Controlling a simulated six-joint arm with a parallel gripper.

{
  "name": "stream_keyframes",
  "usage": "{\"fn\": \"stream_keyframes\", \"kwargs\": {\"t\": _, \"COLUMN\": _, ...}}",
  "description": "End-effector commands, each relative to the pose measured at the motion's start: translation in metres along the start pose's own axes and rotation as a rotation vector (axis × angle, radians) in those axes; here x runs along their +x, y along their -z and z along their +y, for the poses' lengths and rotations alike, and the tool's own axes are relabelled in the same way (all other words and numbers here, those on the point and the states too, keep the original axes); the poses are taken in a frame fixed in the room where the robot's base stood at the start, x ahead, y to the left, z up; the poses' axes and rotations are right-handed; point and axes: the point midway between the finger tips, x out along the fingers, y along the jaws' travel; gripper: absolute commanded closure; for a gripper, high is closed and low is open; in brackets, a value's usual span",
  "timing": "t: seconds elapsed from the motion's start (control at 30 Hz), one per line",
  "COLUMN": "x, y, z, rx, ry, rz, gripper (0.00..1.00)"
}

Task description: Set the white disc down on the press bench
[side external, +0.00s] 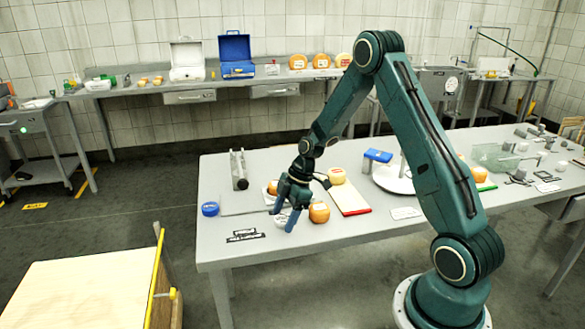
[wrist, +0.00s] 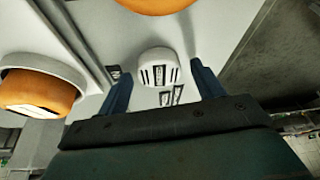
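The white disc (wrist: 158,68) shows in the wrist view between and a little beyond my two blue fingertips, with dark marks on its near side. In the side view, the disc (side external: 280,221) is low at the table's front, partly hidden behind my fingers. My gripper (side external: 285,219) points down over it with the fingers apart. In the wrist view, my gripper (wrist: 161,70) has visible gaps on both sides of the disc, so I see no grip. I cannot tell for sure which surface is the press bench.
An orange wheel (side external: 319,213) stands close right of my gripper; another orange wheel (side external: 272,187) is just behind it. A wood-topped bench (side external: 75,295) at lower left has a clear top.

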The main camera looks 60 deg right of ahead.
Motion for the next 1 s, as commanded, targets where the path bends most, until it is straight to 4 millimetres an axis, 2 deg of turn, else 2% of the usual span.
{"fn": "stream_keyframes", "kwargs": {"t": 0.27, "x": -0.004, "y": 0.002, "z": 0.000, "rx": -0.001, "ry": -0.001, "rz": 0.000, "gripper": 0.33}}
{"fn": "stream_keyframes", "kwargs": {"t": 0.47, "x": -0.019, "y": 0.001, "z": 0.001, "rx": 0.000, "ry": -0.003, "rz": 0.000, "gripper": 0.33}}
{"fn": "stream_keyframes", "kwargs": {"t": 1.0, "x": -0.101, "y": 0.001, "z": 0.001, "rx": 0.000, "ry": -0.004, "rz": 0.000, "gripper": 0.33}}
